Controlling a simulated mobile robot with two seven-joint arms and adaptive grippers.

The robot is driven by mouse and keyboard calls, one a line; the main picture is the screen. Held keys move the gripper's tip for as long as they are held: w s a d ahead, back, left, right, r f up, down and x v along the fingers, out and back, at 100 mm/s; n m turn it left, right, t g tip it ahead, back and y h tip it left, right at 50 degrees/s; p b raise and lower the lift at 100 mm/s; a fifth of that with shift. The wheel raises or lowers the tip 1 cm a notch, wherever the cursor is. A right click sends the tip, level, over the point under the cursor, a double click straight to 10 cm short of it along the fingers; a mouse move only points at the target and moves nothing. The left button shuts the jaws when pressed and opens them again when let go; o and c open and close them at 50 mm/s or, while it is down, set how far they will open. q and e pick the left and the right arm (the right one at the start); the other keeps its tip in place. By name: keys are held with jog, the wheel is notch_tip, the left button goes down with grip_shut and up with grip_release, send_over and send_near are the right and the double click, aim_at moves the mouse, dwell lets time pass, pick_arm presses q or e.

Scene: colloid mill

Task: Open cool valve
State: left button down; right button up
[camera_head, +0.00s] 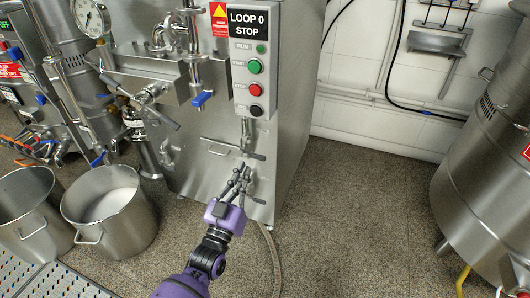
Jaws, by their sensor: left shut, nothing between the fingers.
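The steel machine cabinet (290,130) stands in the middle of the head view. On its front, below the control box, is a small valve with a grey lever (257,156). A second small fitting with a lever (259,200) sits lower, near the hose. A blue-handled valve (203,99) is higher up on the left. I cannot read which one is labelled the cool valve. My left gripper (241,174) is shut and empty, pointing up at the cabinet front just below the upper grey lever. Whether it touches the lever is unclear. My right gripper is not in view.
The control box (252,60) shows "LOOP 0 STOP" above green, red and black buttons. Two steel pots (110,215) stand on the floor at left. A hose (272,255) runs down from the cabinet. A large steel tank (480,180) stands at right. Floor between is clear.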

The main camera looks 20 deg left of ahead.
pick_arm(q)
notch_tip(320, 180, up, 4)
jog(key=b, duration=0.2)
send_over(257, 156)
jog(key=s, duration=0.3)
jog(key=f, duration=0.1)
jog(key=f+b, duration=0.1)
jog(key=f, duration=0.2)
jog(key=shift+d, duration=0.35)
jog(key=shift+f, duration=0.1)
jog(key=shift+d+f+m, duration=0.15)
jog(key=shift+m, duration=0.35)
